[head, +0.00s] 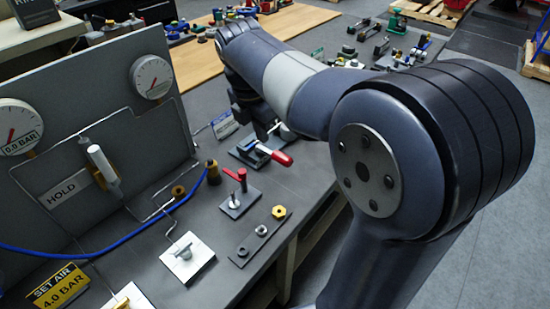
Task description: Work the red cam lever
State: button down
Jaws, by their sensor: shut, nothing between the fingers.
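Two red-handled pieces are on the grey bench in the head view. One is a red lever (240,175) on an upright post on a small grey plate. I cannot tell for certain which is the cam lever. My gripper (268,132) is small and dark, partly hidden by my arm, just behind the clamp. It is shut and appears empty. I cannot tell whether it touches the clamp.
A grey panel (100,110) with two gauges stands at left, with a blue hose (110,246) in front. A strip with several nuts (260,232) and a white-plated fitting (187,258) are near the bench front. Behind are a wooden bench top (190,62) and several small devices.

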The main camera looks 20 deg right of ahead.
jog(key=n, duration=0.2)
send_near(273, 154)
jog(key=s+a+f, duration=0.1)
jog(key=s+f, duration=0.4)
jog(key=shift+w+d+f, duration=1.05)
jog(key=shift+w+d, duration=0.25)
